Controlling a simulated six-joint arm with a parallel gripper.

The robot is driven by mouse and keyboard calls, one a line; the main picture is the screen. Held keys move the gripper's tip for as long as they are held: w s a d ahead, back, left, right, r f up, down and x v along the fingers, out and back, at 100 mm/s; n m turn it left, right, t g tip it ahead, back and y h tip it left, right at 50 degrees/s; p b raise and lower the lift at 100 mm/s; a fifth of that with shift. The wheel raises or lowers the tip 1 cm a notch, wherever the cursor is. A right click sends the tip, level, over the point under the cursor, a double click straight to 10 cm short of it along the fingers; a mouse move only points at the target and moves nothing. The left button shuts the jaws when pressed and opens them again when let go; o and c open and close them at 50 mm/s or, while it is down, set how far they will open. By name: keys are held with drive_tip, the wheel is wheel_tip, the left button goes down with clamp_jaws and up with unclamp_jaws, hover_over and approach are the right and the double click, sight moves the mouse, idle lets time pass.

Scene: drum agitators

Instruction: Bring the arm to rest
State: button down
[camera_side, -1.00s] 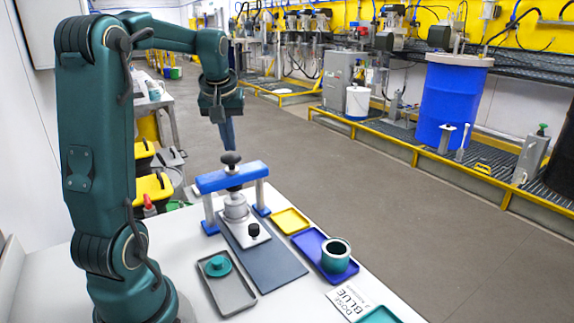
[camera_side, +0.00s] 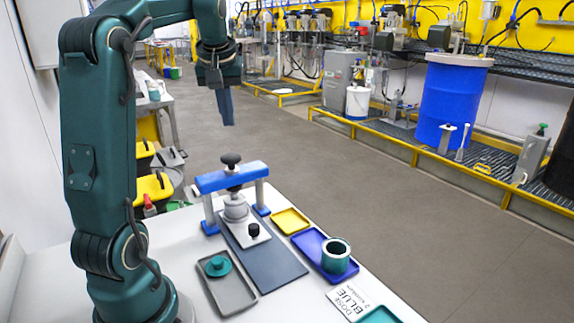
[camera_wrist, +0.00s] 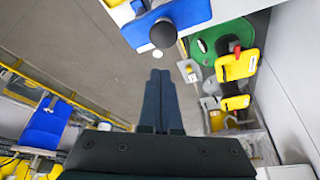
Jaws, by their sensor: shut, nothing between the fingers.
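My gripper (camera_side: 226,106) hangs in the air, pointing down, high above and behind the blue press frame (camera_side: 231,178) in the side view. Its two dark blue fingers are together with nothing between them. In the wrist view my gripper (camera_wrist: 160,75) also shows with its fingers side by side and touching. The arm is raised and touches none of the things on the table. The wrist view shows part of the blue press frame (camera_wrist: 190,12) with its black knob (camera_wrist: 163,34) near the top edge.
The white table (camera_side: 195,245) holds a grey tray (camera_side: 236,295) with a teal lid (camera_side: 217,266), a slate plate (camera_side: 275,265), a yellow tray (camera_side: 290,220), and a blue tray (camera_side: 310,241) with a teal cup (camera_side: 336,254). A dose card (camera_side: 347,301) lies at the front. Air around the gripper is clear.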

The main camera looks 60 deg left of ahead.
drive_tip(key=d+r+m+t+h, duration=0.1)
drive_tip(key=d+m+t, duration=0.35)
drive_tip(key=d, duration=1.25)
drive_tip(key=s+d+f+m+g+h, duration=0.1)
drive_tip(key=s+d+f+m+h, duration=0.2)
drive_tip(key=s+d+f+m, duration=0.4)
wheel_tip(320, 180, down, 3)
drive_tip(key=shift+s+d+r, duration=0.2)
drive_tip(key=shift+s+d, duration=0.6)
drive_tip(key=shift+d, duration=0.25)
